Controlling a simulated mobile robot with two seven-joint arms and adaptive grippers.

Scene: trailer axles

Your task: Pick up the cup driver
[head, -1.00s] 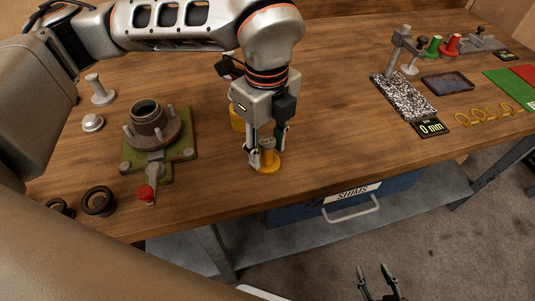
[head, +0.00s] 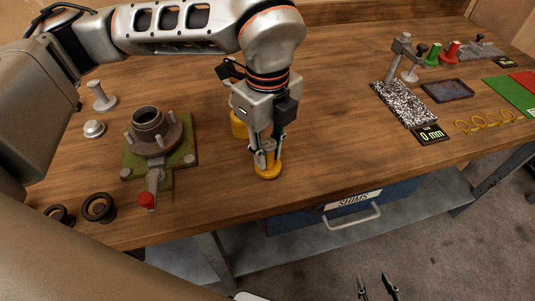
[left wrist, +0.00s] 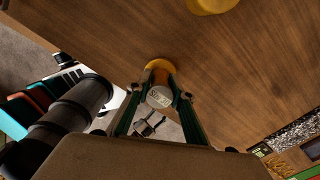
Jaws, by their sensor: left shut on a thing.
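The cup driver (head: 268,171) stands upright near the front edge of the workbench, a yellow wide base with a narrower body. My left gripper (head: 268,153) points down and is shut on its body above the base. In the left wrist view, its round grey top (left wrist: 159,97) sits between the two fingers, with the yellow base behind. I cannot tell whether the base still touches the wood. My right gripper (head: 378,287) is low in front of the bench, its fingers apart and empty.
A yellow cylinder (head: 238,125) stands just behind my left gripper. A hub on a green plate (head: 187,158) is to the left, with dark rings (head: 98,207) in front. Gauge items (head: 404,102) lie at the right. The bench middle is clear.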

